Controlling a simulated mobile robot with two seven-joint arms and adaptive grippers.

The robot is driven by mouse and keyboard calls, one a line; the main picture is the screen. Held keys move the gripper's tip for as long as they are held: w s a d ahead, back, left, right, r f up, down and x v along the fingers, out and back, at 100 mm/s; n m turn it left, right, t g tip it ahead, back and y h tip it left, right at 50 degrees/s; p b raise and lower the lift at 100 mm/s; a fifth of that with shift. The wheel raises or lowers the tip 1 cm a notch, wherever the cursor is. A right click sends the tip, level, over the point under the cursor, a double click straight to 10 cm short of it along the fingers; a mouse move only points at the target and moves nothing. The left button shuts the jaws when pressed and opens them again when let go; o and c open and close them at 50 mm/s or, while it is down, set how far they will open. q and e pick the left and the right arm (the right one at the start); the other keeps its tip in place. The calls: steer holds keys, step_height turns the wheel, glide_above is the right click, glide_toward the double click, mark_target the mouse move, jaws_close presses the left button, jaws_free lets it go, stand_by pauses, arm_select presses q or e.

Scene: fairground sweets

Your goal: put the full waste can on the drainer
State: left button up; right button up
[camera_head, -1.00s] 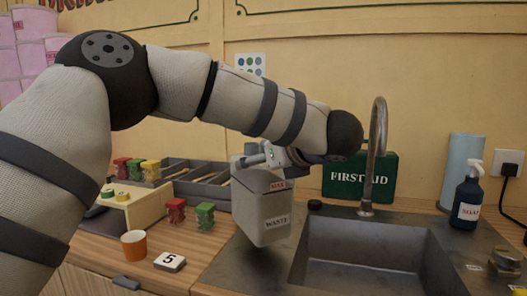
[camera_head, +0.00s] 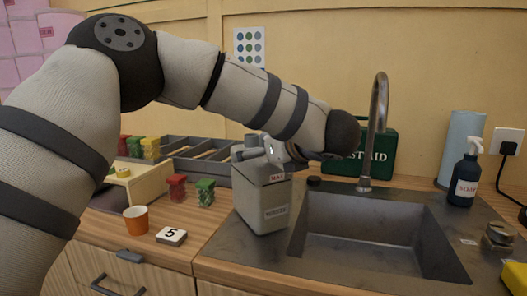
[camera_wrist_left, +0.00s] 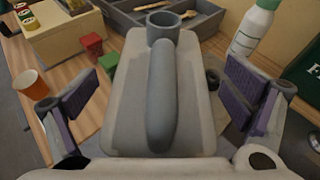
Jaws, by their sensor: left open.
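The grey waste can (camera_head: 263,205), labelled "WASTE" with a "MAX" mark, stands upright on the dark metal drainer (camera_head: 232,248) just left of the sink basin. In the left wrist view the can (camera_wrist_left: 118,125) shows from above, with its grey handle and round spout. My left gripper (camera_head: 275,150) is at the top of the can. In the left wrist view its purple-padded fingers (camera_wrist_left: 165,100) are spread wide on either side of the can, with gaps between pads and can. How full the can is cannot be seen. My right gripper is not in view.
The sink basin (camera_head: 365,240) and tall tap (camera_head: 378,130) are right of the can. A green first-aid box (camera_head: 375,160) and soap bottle (camera_head: 465,180) stand behind.

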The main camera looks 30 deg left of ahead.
arm_select(q)
steer(key=shift+r, duration=0.25)
steer(key=v, duration=1.2)
